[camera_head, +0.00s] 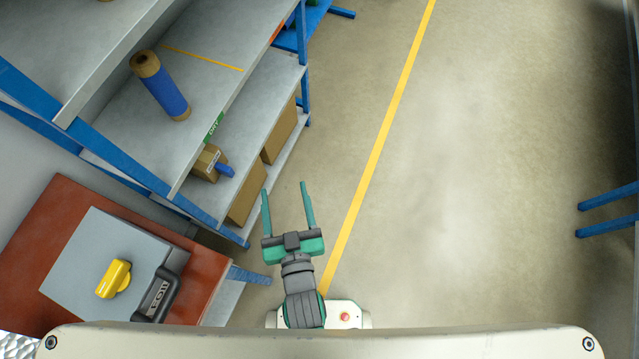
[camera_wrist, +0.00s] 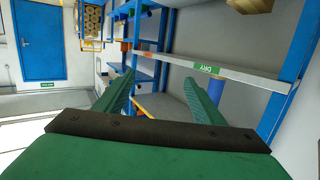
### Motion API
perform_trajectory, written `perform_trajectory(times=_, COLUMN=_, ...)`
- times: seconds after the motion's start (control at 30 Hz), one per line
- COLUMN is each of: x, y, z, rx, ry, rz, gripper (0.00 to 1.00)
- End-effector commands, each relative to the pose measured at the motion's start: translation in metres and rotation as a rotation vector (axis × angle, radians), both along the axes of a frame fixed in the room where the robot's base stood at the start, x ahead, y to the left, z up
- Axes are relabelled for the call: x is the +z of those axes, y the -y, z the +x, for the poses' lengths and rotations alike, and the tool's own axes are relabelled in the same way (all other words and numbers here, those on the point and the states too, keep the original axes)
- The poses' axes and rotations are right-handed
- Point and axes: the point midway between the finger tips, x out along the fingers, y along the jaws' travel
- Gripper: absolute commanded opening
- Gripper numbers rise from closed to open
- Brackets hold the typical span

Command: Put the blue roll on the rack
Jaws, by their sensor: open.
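The blue roll (camera_head: 172,96) stands on an upper board of the rack (camera_head: 120,125) in the head view, with a brown core end showing at its top. My gripper (camera_head: 285,188) is open and empty, over the floor to the right of the rack and apart from the roll. Its two green fingers (camera_wrist: 159,76) are spread in the wrist view.
Cardboard boxes (camera_head: 280,130) and a small box with a blue item (camera_head: 210,163) sit on the lower shelf. A red-brown bench (camera_head: 60,215) holds a yellow object (camera_head: 114,279) and a black case (camera_head: 157,295). Open floor (camera_head: 480,150) lies right of the yellow line.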

Motion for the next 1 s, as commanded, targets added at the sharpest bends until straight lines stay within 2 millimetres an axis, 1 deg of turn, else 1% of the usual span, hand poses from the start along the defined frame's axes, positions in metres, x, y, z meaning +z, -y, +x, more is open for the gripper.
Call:
perform_trajectory(times=0.03, x=-0.007, y=0.014, z=-0.018, rx=-0.028, ry=-0.020, rz=-0.004, gripper=0.63)
perform_trajectory(times=0.2, x=-0.015, y=0.049, z=-0.070, rx=-0.109, ry=-0.051, rz=-0.016, gripper=0.63)
perform_trajectory(times=0.3, x=-0.014, y=0.063, z=-0.097, rx=-0.150, ry=-0.065, rz=-0.020, gripper=0.63)
perform_trajectory(times=0.4, x=-0.013, y=0.073, z=-0.118, rx=-0.182, ry=-0.076, rz=-0.025, gripper=0.63)
perform_trajectory(times=0.5, x=-0.011, y=0.079, z=-0.131, rx=-0.200, ry=-0.082, rz=-0.029, gripper=0.63)
perform_trajectory(times=0.6, x=-0.009, y=0.081, z=-0.136, rx=-0.210, ry=-0.081, rz=-0.030, gripper=0.63)
perform_trajectory(times=1.0, x=-0.009, y=0.081, z=-0.137, rx=-0.210, ry=-0.081, rz=-0.030, gripper=0.63)
